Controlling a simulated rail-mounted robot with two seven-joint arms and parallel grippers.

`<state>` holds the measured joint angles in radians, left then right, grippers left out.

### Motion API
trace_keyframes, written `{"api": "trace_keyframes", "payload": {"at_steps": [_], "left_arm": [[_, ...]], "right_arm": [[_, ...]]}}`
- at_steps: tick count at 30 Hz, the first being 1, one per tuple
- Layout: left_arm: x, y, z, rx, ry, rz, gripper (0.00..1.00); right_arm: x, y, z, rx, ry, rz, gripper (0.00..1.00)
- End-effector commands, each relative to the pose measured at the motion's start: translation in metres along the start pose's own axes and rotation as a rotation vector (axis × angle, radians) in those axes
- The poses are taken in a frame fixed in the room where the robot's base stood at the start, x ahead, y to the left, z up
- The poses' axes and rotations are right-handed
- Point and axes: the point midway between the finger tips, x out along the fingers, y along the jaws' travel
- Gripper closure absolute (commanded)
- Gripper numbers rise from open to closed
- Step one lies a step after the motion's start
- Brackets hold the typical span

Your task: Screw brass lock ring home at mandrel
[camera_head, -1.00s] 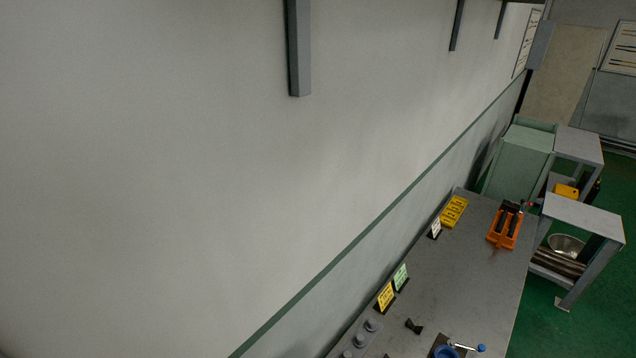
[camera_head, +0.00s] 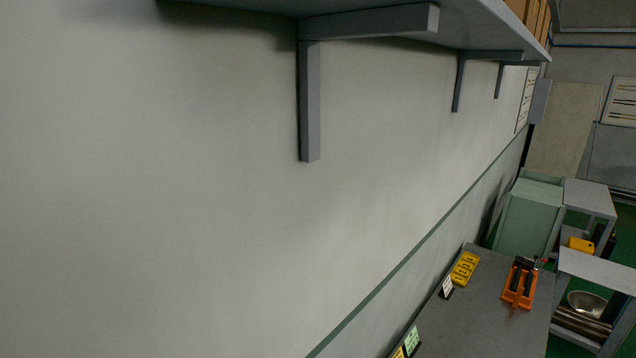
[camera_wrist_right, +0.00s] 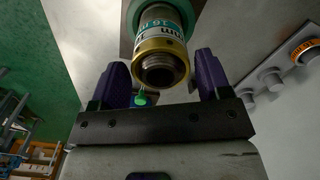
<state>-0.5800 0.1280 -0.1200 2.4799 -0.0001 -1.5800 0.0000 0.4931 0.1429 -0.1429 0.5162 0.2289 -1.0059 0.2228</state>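In the right wrist view a cylinder with a white and teal size label, likely the mandrel (camera_wrist_right: 157,22), points toward the camera. A brass ring (camera_wrist_right: 160,47) sits around it near its end, and a dark, hollow threaded end stands out in front. My right gripper (camera_wrist_right: 163,76) has two purple fingers spread wide, one to each side below the ring. They appear apart from it, and nothing is held between them. A small green tip (camera_wrist_right: 141,100) shows between the fingers. Neither gripper shows in the head view; the left gripper is in no view.
Grey knobs (camera_wrist_right: 271,79) and an orange ring (camera_wrist_right: 304,50) lie to the right in the wrist view. The head view shows a wall shelf bracket (camera_head: 309,100), a workbench (camera_head: 478,318), an orange tool holder (camera_head: 519,286), a yellow block (camera_head: 465,269) and a green cabinet (camera_head: 528,218).

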Motion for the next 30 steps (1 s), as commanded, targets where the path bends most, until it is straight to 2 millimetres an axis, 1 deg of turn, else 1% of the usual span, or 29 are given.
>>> {"api": "trace_keyframes", "payload": {"at_steps": [5, 8, 21, 25, 30], "left_arm": [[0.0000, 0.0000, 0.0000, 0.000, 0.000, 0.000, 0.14], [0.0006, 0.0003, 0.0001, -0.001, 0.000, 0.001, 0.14], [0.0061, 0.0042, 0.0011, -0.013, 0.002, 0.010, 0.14], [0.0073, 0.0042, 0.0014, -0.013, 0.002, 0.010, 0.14], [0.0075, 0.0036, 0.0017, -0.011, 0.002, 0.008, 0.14]], "right_arm": [[0.0000, 0.0002, -0.0001, -0.005, 0.000, 0.000, 0.29], [0.0002, 0.0003, -0.0002, -0.063, 0.001, 0.000, 0.29], [0.0006, 0.0004, -0.0007, -0.716, 0.001, 0.002, 0.29], [0.0003, 0.0006, -0.0007, -0.842, 0.001, 0.001, 0.29], [0.0000, 0.0004, -0.0005, -0.903, 0.000, 0.000, 0.29]]}}
